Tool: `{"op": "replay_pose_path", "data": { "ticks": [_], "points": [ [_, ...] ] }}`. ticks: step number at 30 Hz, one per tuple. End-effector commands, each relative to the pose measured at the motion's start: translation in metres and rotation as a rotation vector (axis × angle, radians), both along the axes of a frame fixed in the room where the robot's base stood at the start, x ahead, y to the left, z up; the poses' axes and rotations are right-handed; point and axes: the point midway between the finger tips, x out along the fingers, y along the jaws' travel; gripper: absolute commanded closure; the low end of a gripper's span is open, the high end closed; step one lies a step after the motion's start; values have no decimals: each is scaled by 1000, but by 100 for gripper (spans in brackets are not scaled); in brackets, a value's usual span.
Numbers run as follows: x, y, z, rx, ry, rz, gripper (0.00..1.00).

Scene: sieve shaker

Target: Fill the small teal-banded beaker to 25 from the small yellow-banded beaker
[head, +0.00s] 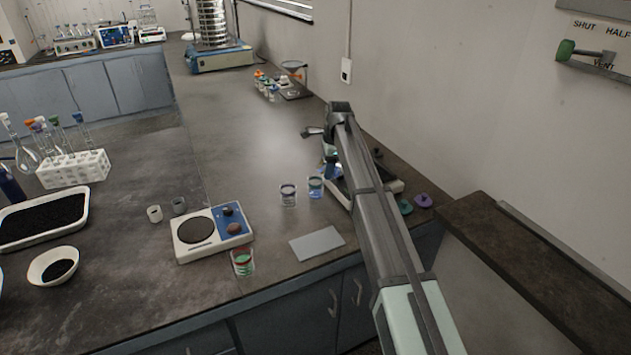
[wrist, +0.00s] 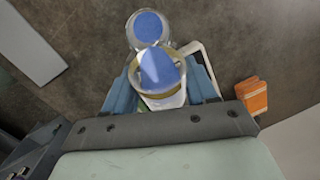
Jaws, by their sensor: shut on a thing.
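My gripper (wrist: 160,92) is shut on the small yellow-banded beaker (wrist: 142,62), which holds blue liquid, in the wrist view. Just beyond its rim is another small clear beaker (wrist: 132,33) with blue liquid; they overlap in the picture, and I cannot tell whether they touch. Its band colour is unclear. In the head view my arm hides most of the gripper and the held beaker. A small beaker with blue contents (head: 315,187) stands left of my arm, beside a dark-banded clear beaker (head: 288,195). I cannot read any fill marks.
A grey flat plate (head: 317,243) lies near the front edge. A red-banded beaker with green contents (head: 242,262) stands by a white device with a blue panel (head: 232,214). An orange block (wrist: 252,97) lies right of the gripper. Purple (head: 423,200) and green lids (head: 404,206) lie right of my arm.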

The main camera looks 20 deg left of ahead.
Motion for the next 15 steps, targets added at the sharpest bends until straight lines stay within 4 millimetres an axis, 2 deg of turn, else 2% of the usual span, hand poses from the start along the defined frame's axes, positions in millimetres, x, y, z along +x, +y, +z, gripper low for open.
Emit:
{"op": "replay_pose_path", "data": {
  "ticks": [15],
  "points": [
    [0, 1, -2, -27, -16, 0, 76]
  ]
}}
